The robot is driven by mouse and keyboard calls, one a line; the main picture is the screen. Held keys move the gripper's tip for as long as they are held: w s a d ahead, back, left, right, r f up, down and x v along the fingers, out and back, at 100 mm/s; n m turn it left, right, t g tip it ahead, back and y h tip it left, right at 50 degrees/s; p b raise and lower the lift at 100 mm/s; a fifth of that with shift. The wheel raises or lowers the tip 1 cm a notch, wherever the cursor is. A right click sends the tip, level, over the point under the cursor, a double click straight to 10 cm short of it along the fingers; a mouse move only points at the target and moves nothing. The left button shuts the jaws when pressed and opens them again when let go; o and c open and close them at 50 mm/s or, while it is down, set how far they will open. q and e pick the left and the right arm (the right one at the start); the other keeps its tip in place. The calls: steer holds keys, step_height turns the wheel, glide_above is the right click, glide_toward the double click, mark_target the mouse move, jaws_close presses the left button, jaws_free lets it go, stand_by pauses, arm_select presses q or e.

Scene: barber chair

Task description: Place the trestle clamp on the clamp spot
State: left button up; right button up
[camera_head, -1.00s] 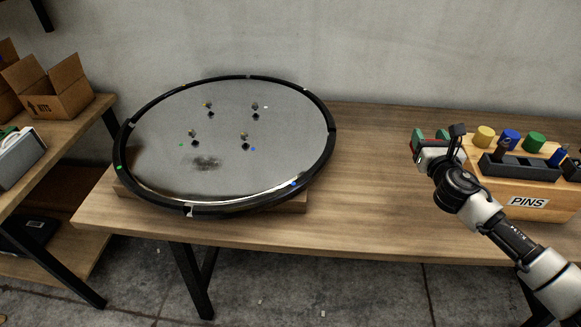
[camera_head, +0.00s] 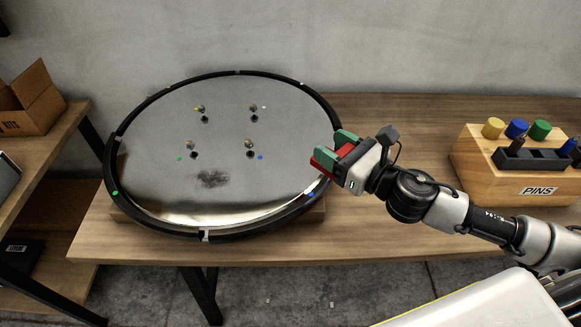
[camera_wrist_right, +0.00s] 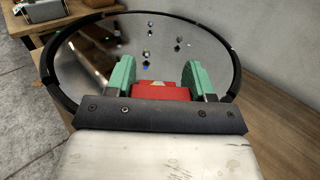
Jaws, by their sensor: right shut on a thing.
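My right gripper (camera_head: 335,160) has green fingers and is shut on a red block, which I take to be the trestle clamp (camera_head: 322,161). It holds the clamp at the right rim of the round mirror-like disc (camera_head: 250,90). In the right wrist view the red clamp (camera_wrist_right: 160,91) sits between the two green fingers, with the disc beyond. Whether the clamp touches the rim, I cannot tell. The black rim carries small coloured marks, including a blue mark (camera_head: 310,195) just below the gripper and a green mark (camera_head: 115,193) at left. Which mark is the clamp spot is not clear. My left gripper is not in view.
The disc rests on a wooden bench (camera_head: 400,230), with several small posts on its face. A wooden PINS box (camera_head: 480,180) with coloured pins stands at the right. A side shelf (camera_head: 60,160) with a cardboard box (camera_head: 30,100) is at the left.

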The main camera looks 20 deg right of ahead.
steer(key=w+a+f, duration=0.1)
steer(key=a, duration=0.1)
steer(key=w+a+f, duration=0.4)
steer(key=shift+w+a, duration=0.1)
steer(key=shift+a, duration=0.3)
steer(key=shift+f+b, duration=0.6)
steer(key=shift+f, duration=1.35)
steer(key=shift+f, duration=0.1)
steer(key=o, duration=0.7)
steer(key=shift+f, duration=0.2)
steer(key=o, duration=0.5)
steer(key=shift+r, duration=0.1)
